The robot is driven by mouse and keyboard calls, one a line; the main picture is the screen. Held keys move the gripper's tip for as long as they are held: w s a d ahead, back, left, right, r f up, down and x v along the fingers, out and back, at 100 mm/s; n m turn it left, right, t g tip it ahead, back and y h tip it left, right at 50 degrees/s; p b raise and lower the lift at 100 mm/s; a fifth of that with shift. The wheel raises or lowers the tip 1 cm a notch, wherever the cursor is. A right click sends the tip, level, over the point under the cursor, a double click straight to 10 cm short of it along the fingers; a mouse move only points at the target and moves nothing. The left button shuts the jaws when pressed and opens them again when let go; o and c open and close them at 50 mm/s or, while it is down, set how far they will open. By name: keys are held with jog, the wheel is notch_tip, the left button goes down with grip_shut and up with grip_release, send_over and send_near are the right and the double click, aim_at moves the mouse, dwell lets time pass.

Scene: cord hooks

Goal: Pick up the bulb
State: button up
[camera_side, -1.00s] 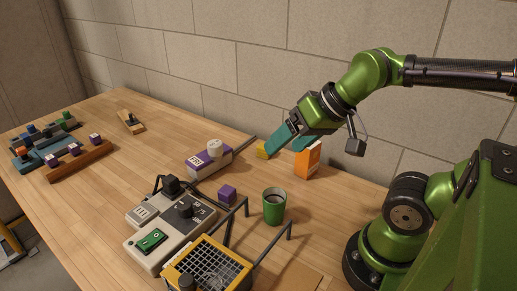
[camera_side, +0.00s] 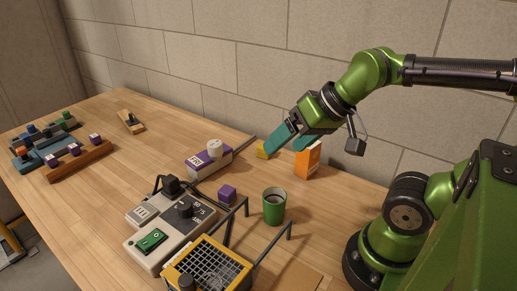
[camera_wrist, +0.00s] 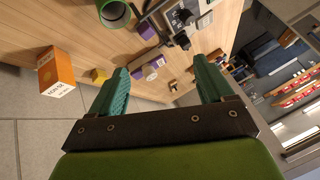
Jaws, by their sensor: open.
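My gripper (camera_side: 284,147) is open and empty, with teal fingers pointing down and left above the table's back edge, near an orange box and a yellow block. It also shows in the wrist view (camera_wrist: 160,68), with a wide gap between the fingers. No bulb stands out clearly. A pale, glassy shape (camera_side: 212,281) shows at the front of the yellow crate (camera_side: 176,268) with a dark mesh in the side view; it may be the bulb, but I cannot tell. The gripper is far behind that crate.
An orange box (camera_side: 308,159), a yellow block (camera_side: 262,151), a green cup (camera_side: 274,207), a purple cube (camera_side: 227,193) and a purple-and-white device (camera_side: 197,163) stand nearby. A grey control box (camera_side: 142,249) and dark hooks crowd the front. The table's left middle is mostly clear.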

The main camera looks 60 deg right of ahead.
jog(key=x, duration=0.2)
jog(key=m+g+y, duration=0.1)
jog(key=m+g, duration=0.3)
jog(key=m, duration=1.9)
send_near(215, 143)
jog(key=x, duration=0.3)
jog(key=d+x, duration=0.1)
jog(key=x, duration=0.1)
jog(key=shift+w+a+f, duration=0.1)
jog(key=shift+w+f, duration=0.05)
jog(key=shift+w, duration=0.1)
jog(key=shift+s+a+x, duration=0.1)
jog(key=shift+a+x, duration=0.05)
jog(key=shift+x, duration=1.2)
jog(key=shift+s+a+x, duration=0.1)
jog(key=shift+a+x, duration=0.1)
jog(key=shift+x, duration=1.2)
